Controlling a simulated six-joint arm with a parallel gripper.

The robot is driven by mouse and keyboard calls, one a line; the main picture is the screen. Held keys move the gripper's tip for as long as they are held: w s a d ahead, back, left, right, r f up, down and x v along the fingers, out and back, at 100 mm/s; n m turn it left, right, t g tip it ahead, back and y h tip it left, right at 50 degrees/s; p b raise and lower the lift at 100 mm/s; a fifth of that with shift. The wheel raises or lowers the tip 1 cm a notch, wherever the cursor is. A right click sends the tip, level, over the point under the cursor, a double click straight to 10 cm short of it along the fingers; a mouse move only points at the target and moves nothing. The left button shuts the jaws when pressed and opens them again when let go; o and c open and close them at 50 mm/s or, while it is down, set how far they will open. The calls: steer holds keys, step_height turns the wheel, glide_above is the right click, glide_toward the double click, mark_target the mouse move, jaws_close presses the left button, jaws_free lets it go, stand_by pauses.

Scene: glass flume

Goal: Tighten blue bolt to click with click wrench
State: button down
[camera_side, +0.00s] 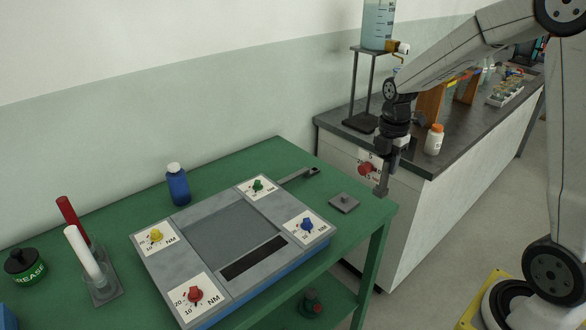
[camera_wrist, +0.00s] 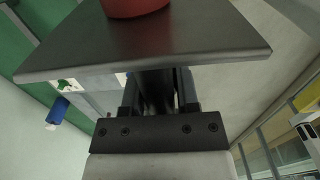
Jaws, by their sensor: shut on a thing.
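The blue bolt (camera_side: 307,225) stands at the right corner of a grey block (camera_side: 195,202), on a white dial plate marked NM. My gripper (camera_side: 396,150) is shut on what looks like the click wrench, a grey piece with a dial face and red knob (camera_side: 367,168) and a dark shaft hanging down. It is held in the air off the table's right edge, apart from the blue bolt. In the wrist view, the grey plate and red knob (camera_wrist: 137,8) show in front of my fingers (camera_wrist: 158,92). The blue bolt is not clear there.
Green (camera_side: 258,186), yellow (camera_side: 155,236) and red (camera_side: 195,294) bolts sit at the block's other corners. A flat grey bar (camera_side: 298,176) and a small square plate (camera_side: 343,203) lie nearby. A blue bottle (camera_side: 177,186) and grease tin (camera_side: 25,266) are left. A lab bench (camera_side: 433,178) stands behind.

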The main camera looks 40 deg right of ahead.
stand_by(0.5)
steer(key=shift+w+a, duration=0.35)
steer(key=w+a+m, duration=0.2)
steer(key=w+a, duration=0.2)
steer(key=a, duration=0.3)
steer(key=w+a+m, duration=0.3)
steer(key=w+a, duration=0.1)
steer(key=a, duration=0.4)
steer(key=shift+w, duration=0.3)
steer(key=shift+f, duration=0.35)
steer(key=shift+f, duration=1.75)
steer(key=shift+f, duration=1.15)
